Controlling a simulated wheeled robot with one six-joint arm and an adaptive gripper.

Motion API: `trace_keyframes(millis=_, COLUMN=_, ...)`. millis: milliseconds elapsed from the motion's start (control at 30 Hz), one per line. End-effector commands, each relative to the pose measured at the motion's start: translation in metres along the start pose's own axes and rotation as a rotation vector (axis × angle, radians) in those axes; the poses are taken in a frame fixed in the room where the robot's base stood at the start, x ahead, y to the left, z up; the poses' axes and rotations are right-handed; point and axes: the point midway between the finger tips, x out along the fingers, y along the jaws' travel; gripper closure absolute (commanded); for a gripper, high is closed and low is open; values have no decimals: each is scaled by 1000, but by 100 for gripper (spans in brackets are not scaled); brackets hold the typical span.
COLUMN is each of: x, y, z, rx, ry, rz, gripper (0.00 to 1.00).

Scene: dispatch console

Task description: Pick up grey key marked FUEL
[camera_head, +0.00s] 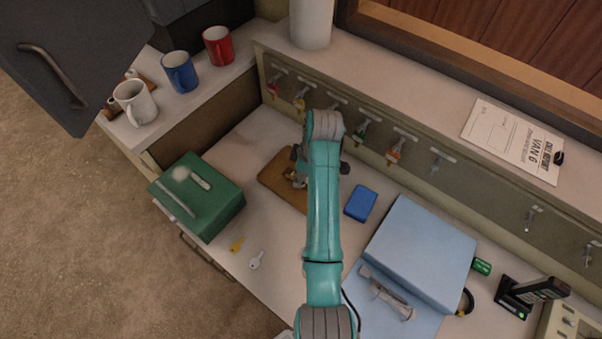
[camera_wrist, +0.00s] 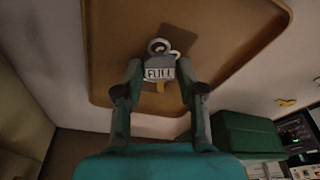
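The grey key marked FUEL (camera_wrist: 160,73) shows in the wrist view over the brown tray (camera_wrist: 110,35), with its label facing the camera and a ring at its top. My gripper (camera_wrist: 161,70) has one fingertip on each side of it. The fingers look apart, with narrow gaps beside the label; I cannot make out firm contact. In the head view my gripper (camera_head: 298,175) is low over the brown tray (camera_head: 272,177), and my arm hides part of it.
A green box (camera_head: 205,190) stands left of the tray, and a blue block (camera_head: 361,203) lies to its right. A yellow key (camera_head: 237,244) and a pale key (camera_head: 256,260) lie near the front edge. Keys hang along the back panel (camera_head: 400,150). A light blue box (camera_head: 425,240) sits right.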

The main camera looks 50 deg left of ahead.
Motion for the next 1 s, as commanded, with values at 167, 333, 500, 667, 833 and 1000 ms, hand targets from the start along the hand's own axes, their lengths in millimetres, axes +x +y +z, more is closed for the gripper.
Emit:
trace_keyframes(millis=167, x=0, y=0, z=0, rx=0, ry=0, rz=0, gripper=95)
trace_keyframes(millis=333, x=0, y=0, z=0, rx=0, ry=0, rz=0, gripper=96)
trace_keyframes(millis=500, x=-1, y=0, z=0, rx=0, ry=0, rz=0, gripper=96)
trace_keyframes(millis=667, x=-8, y=1, z=-2, rx=0, ry=1, rz=2, gripper=96)
trace_keyframes(millis=833, x=-17, y=1, z=-4, rx=0, ry=1, rz=1, gripper=96)
trace_keyframes(millis=1000, x=-25, y=1, z=-6, rx=0, ry=1, rz=2, gripper=96)
